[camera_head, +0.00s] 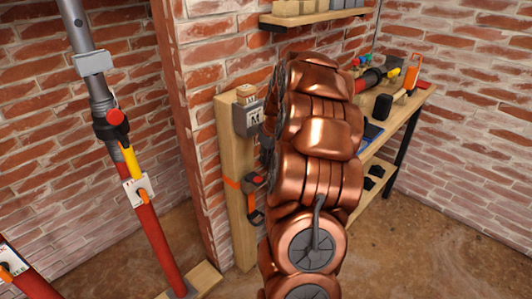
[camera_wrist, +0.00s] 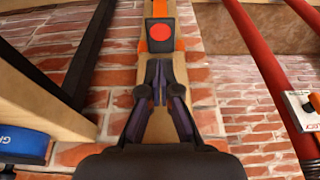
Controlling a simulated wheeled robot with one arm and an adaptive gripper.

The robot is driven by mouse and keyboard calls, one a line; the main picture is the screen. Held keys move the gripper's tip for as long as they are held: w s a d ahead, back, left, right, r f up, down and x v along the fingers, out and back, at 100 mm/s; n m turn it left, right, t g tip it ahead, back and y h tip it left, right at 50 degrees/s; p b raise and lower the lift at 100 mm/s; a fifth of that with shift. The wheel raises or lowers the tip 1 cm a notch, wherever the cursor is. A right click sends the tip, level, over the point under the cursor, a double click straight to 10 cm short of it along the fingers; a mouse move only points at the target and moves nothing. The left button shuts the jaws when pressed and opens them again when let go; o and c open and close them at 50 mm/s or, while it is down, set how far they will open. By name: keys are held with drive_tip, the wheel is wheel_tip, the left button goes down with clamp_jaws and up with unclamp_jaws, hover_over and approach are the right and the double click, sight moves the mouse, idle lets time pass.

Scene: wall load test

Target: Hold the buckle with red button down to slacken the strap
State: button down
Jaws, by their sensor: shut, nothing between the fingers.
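The buckle (camera_head: 252,179) is dark with a red button and sits on an orange strap (camera_head: 232,183) around a wooden post (camera_head: 237,220). In the wrist view the buckle's red button (camera_wrist: 161,32) faces me near the top centre, with orange strap above it and an orange band just below. My gripper (camera_wrist: 158,68) is shut and empty, its dark fingertips pointing up the picture just below the buckle. I cannot tell how far the tips stand from the button. In the head view my copper arm hides most of my gripper.
A grey box (camera_head: 248,118) is fixed on the post above the buckle. Red poles (camera_head: 150,235) with a yellow-handled clamp stand at left. A bench (camera_head: 405,105) with tools stands at right, under a wall shelf (camera_head: 318,16). Brick walls close the corner; the floor at right is clear.

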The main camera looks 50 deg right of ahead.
sight(260, 181)
drive_tip(key=x, duration=0.8)
drive_tip(key=shift+s+f+p, duration=0.1)
drive_tip(key=shift+s+p, duration=0.2)
drive_tip(key=shift+p, duration=0.1)
drive_tip(key=shift+f, duration=0.7)
drive_tip(key=shift+f, duration=0.1)
